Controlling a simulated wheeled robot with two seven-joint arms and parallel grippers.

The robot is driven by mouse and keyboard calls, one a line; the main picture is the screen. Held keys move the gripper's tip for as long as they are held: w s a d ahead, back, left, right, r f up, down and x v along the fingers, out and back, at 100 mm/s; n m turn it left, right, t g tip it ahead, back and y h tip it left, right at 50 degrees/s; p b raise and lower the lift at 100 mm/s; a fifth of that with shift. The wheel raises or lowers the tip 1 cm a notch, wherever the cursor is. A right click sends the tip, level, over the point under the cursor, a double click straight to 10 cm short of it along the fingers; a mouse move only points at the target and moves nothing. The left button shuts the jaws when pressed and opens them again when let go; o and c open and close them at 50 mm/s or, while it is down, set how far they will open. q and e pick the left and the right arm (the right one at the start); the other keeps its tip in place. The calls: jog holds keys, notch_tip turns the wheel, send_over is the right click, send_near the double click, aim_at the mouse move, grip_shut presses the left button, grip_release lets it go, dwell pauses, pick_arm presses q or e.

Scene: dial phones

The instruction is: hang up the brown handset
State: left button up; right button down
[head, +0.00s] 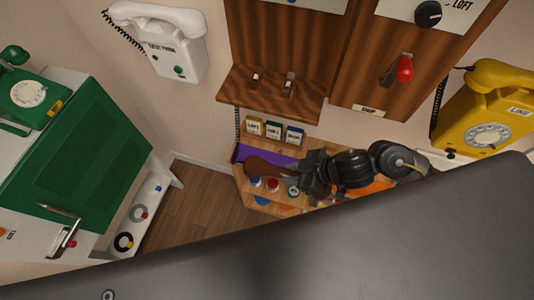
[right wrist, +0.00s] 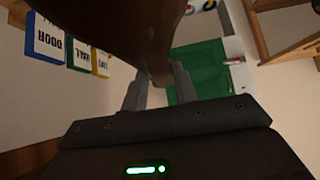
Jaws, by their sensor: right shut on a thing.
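The brown handset (head: 266,168) is in my right gripper (head: 306,173), above the low wooden shelf with coloured items. In the right wrist view the handset (right wrist: 135,30) fills the upper middle, and the fingers of the gripper (right wrist: 160,86) are shut on its narrow part. The brown wooden wall phone (head: 290,35) has a ledge (head: 270,98) with two small upright prongs (head: 274,82), empty. The handset is below this ledge and apart from it. A dark coiled cord (head: 237,125) hangs by the ledge's left end. My left gripper is not in view.
A white wall phone (head: 180,50) hangs at upper left and a yellow one (head: 495,105) at right. A green phone (head: 38,90) stands on the green-topped cabinet (head: 90,160). A red knob (head: 404,68) sticks out of the right wooden panel. Labelled cards (head: 273,129) stand beneath the ledge.

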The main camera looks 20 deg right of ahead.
jog(key=shift+s+r, duration=0.1)
jog(key=shift+s, duration=0.2)
jog(key=shift+w+a, duration=0.1)
jog(key=w+f, duration=0.3)
jog(key=w, duration=0.1)
jog(key=w+a+f, duration=0.1)
jog(key=w+f, duration=0.2)
jog(key=w, duration=0.2)
jog(key=w+f+p, duration=0.1)
jog(key=w+f, duration=0.2)
jog(key=w, duration=0.1)
jog(key=shift+w+a+f, duration=0.2)
jog(key=shift+w+a, duration=0.05)
jog(key=shift+a, duration=0.05)
jog(key=shift+w+f+p, duration=0.25)
jog(key=shift+f+p, duration=0.65)
jog(key=shift+f, duration=0.65)
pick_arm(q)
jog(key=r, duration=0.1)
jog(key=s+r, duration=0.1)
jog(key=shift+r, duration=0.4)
pick_arm(e)
jog(key=shift+f, duration=0.1)
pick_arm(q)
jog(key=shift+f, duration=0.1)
pick_arm(e)
jog(key=shift+f, duration=0.1)
